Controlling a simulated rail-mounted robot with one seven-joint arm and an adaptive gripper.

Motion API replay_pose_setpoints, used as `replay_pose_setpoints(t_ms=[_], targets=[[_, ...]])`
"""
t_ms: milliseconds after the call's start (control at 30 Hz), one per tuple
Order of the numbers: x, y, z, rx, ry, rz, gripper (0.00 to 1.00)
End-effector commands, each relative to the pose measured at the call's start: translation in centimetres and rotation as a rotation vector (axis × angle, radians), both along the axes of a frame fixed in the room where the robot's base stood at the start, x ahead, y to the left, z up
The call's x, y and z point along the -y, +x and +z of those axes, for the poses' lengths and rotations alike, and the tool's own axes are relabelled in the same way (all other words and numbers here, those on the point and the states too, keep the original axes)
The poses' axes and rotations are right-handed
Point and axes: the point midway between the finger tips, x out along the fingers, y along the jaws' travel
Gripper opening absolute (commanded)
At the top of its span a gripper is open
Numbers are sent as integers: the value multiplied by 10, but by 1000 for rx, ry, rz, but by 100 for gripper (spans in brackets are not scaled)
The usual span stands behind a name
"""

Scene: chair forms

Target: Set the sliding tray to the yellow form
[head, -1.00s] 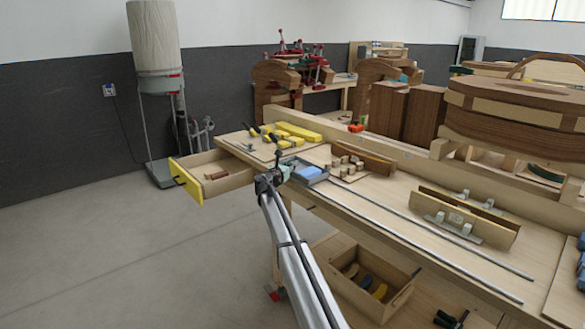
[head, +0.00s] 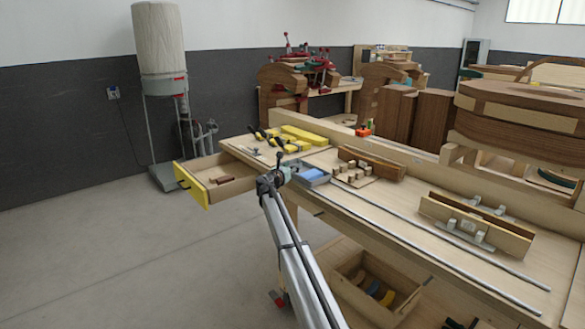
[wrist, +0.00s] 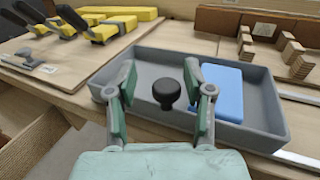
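The sliding tray (wrist: 255,100) is a shallow grey tray on the bench, also in the head view (head: 322,181). It has a black round knob (wrist: 166,90) and holds a light blue block (wrist: 222,92). My gripper (wrist: 160,75) is open at the tray's near side, with the knob between its fingers and a visible gap on both sides. It also shows in the head view (head: 280,170). The yellow form (wrist: 118,18) lies beyond the tray to the left, with black-handled yellow pieces near it; it also shows in the head view (head: 304,134).
A wooden drawer with a yellow front (head: 190,186) stands open at the bench's left end. A board with small wooden blocks (head: 352,174) is right of the tray. Metal rails (head: 430,240) run along the bench towards the right.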

Motion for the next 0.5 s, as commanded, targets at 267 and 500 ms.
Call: replay_pose_setpoints(t_ms=[267,500], targets=[[-1,-5,-1,-1,1,-1,52],[-14,-29,-1,-1,1,-1,52]])
